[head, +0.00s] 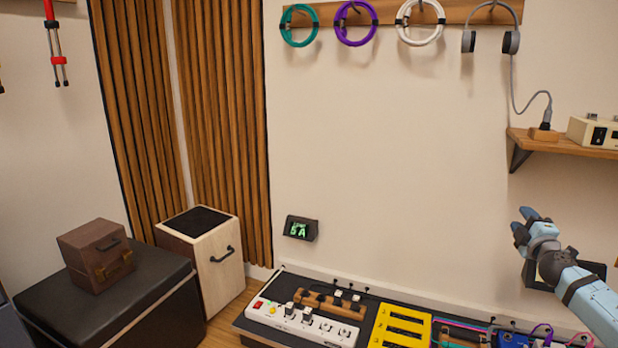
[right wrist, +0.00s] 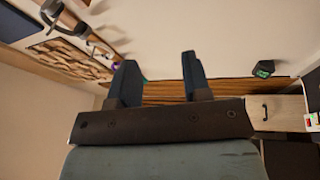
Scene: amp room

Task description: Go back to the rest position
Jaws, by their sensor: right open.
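My right gripper (head: 524,224) is at the right of the head view, raised in front of the wall above the pedalboard. Its two blue fingers are apart with nothing between them. In the right wrist view my right gripper (right wrist: 158,78) also shows, with both dark fingers spread and empty, pointing toward the wall and wood slats. My left gripper is in neither view.
A pedalboard (head: 370,320) with a white power strip (head: 305,322) and a yellow pedal (head: 400,327) lies below. A wall shelf (head: 570,145) is above my right gripper. A brown box (head: 95,255) sits on a black bench (head: 125,290) at left. Rings and headphones (head: 490,40) hang above.

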